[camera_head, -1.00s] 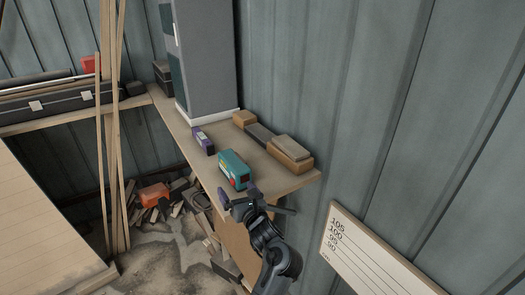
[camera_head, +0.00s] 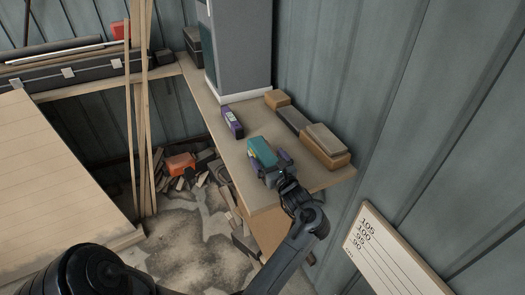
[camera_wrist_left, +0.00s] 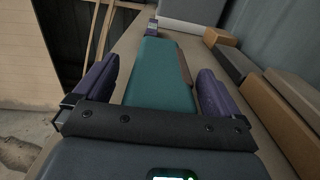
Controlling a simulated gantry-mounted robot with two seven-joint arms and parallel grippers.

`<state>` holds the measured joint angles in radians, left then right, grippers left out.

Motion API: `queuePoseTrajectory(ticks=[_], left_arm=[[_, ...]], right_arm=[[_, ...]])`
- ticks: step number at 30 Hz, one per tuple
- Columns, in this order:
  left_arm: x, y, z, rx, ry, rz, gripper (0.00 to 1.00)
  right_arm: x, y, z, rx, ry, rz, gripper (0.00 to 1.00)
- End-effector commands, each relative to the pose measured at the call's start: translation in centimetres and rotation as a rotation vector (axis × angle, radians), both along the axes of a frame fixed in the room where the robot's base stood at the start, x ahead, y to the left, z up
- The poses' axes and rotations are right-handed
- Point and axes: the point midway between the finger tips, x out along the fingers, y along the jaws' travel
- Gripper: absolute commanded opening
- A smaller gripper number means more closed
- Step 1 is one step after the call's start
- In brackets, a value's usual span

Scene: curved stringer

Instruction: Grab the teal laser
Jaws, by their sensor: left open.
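The teal laser (camera_head: 262,150) is a teal box lying on the wooden shelf (camera_head: 232,153). In the left wrist view the teal laser (camera_wrist_left: 162,75) points away from me between the two purple fingers. My left gripper (camera_head: 271,168) is at its near end; its jaws (camera_wrist_left: 158,78) are open, one finger on each side, with a gap visible beside each. The gripper and wrist hide the laser's near end in the head view. My right gripper is not in view.
A purple-and-black device (camera_head: 232,122) stands farther back on the shelf. A tan and dark sanding-block-like tool (camera_head: 300,123) lies to the right by the metal wall. A grey column (camera_head: 240,50) stands behind. Scrap wood and an orange object (camera_head: 180,163) lie below left.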

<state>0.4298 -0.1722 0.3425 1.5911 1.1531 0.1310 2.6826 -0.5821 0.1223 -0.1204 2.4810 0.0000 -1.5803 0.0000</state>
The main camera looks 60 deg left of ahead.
Motion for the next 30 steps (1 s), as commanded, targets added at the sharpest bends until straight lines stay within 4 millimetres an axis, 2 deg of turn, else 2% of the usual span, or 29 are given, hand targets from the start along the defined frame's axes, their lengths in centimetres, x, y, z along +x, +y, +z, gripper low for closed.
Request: queuePoseTrajectory(ticks=[3,11,14,27,30], left_arm=[[-0.04,0.39,0.07,-0.001,0.003,0.001,0.98],[-0.06,0.49,-0.1,-0.001,0.001,0.001,0.98],[-0.05,0.48,-0.09,-0.001,0.001,0.001,0.86],[-0.04,0.46,-0.06,-0.001,0.0,0.001,0.2],[-0.01,0.47,0.12,0.003,-0.002,0.001,0.19]], right_arm=[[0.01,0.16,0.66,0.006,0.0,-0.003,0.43],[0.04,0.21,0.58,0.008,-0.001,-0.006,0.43],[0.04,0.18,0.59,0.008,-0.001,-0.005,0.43],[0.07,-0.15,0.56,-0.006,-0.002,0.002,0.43],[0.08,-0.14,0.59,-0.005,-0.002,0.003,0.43]])
